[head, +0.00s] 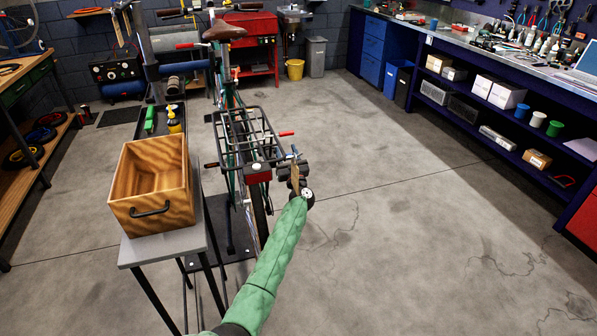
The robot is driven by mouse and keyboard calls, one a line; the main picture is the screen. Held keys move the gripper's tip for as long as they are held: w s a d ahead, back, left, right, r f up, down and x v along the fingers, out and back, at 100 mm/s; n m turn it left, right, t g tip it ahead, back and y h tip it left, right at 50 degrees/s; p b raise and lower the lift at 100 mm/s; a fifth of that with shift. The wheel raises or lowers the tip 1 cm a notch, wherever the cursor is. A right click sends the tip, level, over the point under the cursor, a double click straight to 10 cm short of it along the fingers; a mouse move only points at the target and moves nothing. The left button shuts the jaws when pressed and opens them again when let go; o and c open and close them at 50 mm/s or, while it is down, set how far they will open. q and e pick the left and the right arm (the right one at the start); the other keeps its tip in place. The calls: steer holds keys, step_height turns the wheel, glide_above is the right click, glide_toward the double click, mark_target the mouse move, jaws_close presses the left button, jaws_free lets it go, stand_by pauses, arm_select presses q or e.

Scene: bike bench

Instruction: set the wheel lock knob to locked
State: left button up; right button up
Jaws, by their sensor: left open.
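A bicycle with a brown saddle (224,32) and a black rear rack (246,137) stands at the middle left, seen from behind. Its rear wheel (259,212) shows below a red rear light (258,174). A red-tipped lever (286,133) sticks out to the right of the rack; I cannot tell whether it is the wheel lock knob, nor its setting. My left gripper (295,155), on the green-sleeved arm, is open just right of the rack's rear end. I cannot tell whether it touches anything. My right gripper is out of view.
A wooden box (153,184) with a black handle stands on a small grey table (165,246) left of the rear wheel. A tray (160,121) with bottles is behind it. A long workbench (480,57) lines the right wall. The floor between is clear.

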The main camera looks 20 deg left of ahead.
arm_select(q)
steer(key=s+d+f+m+t+h, duration=0.1)
steer(key=d+f+m+h, duration=0.2)
steer(key=d+m+h, duration=0.8)
steer(key=s+d+f+m+h, duration=0.3)
steer(key=d+m, duration=0.4)
steer(key=m, duration=0.7)
steer(key=s+d+f+m+g+h+p, duration=0.1)
steer(key=s+d+f+m+g+h, duration=0.2)
steer(key=s+f+m+g, duration=0.5)
steer(key=shift+s+f+m, duration=1.5)
steer(key=shift+f+m, duration=1.5)
steer(key=shift+f, duration=0.75)
steer(key=shift+d, duration=0.1)
